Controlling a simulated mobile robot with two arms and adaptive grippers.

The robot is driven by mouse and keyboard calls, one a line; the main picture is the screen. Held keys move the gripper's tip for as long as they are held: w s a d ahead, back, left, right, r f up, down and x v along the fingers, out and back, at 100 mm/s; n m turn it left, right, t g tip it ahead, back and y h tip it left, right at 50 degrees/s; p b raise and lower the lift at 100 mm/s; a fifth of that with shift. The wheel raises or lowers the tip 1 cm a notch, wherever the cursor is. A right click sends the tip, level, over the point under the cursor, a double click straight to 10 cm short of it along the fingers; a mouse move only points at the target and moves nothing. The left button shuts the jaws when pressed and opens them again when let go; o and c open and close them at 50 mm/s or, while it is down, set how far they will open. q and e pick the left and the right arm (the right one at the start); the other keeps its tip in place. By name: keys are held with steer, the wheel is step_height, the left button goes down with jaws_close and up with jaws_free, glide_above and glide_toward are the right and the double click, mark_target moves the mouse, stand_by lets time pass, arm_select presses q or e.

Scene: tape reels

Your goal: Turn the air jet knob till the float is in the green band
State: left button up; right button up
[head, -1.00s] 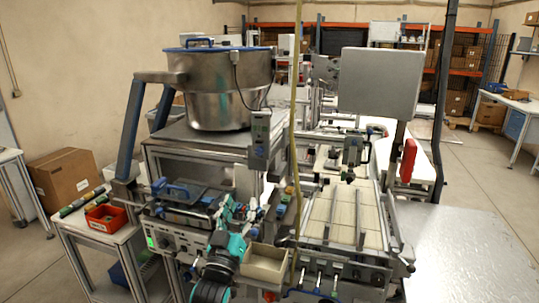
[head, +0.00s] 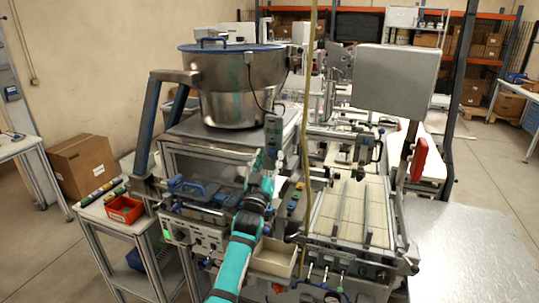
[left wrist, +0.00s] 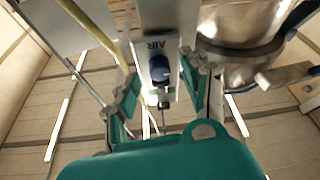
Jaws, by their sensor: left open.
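The air jet panel (head: 273,132) is a narrow grey box on the post below the metal bowl. In the left wrist view, the panel (left wrist: 165,18) carries the word AIR above a dark blue knob (left wrist: 160,69). My left gripper (head: 266,178) is raised just below the panel. In the left wrist view its teal fingers (left wrist: 160,82) are open, one on each side of the knob, and I see gaps between them and it. The float and the green band are too small or hidden to make out. My right gripper is not in view.
The metal bowl (head: 235,85) stands on a frame behind and left of the panel. A yellow hose (head: 309,120) hangs just right of it. A cream bin (head: 274,258) sits below, and a grey box (head: 397,78) stands to the right. A red tray (head: 124,209) lies far left.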

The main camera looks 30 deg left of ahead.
arm_select(q)
steer(key=shift+w+a+r, duration=0.1)
steer(key=shift+w, duration=0.05)
jaws_close()
steer(key=shift+m, duration=0.4)
steer(key=m+h+b, duration=0.1)
steer(key=m+h, duration=0.1)
steer(key=m, duration=0.2)
steer(key=shift+a+t, duration=0.1)
steer(key=shift+t, duration=0.2)
steer(key=m+h, duration=0.3)
steer(key=m, duration=0.2)
steer(key=shift+a, duration=0.1)
steer(key=m+h, duration=0.1)
steer(key=m, duration=0.2)
steer(key=m+h, duration=0.2)
steer(key=m, duration=0.1)
steer(key=shift+a+r+g+p, duration=0.1)
steer(key=shift+r+g+p, duration=0.05)
steer(key=shift+g+p, duration=0.25)
steer(key=shift+m+g+h+p, duration=0.45)
steer(key=shift+m+p, duration=0.1)
steer(key=shift+m, duration=0.85)
steer(key=shift+m+g+h+p, duration=0.45)
steer(key=shift+m+p, duration=0.1)
steer(key=shift+m, duration=0.85)
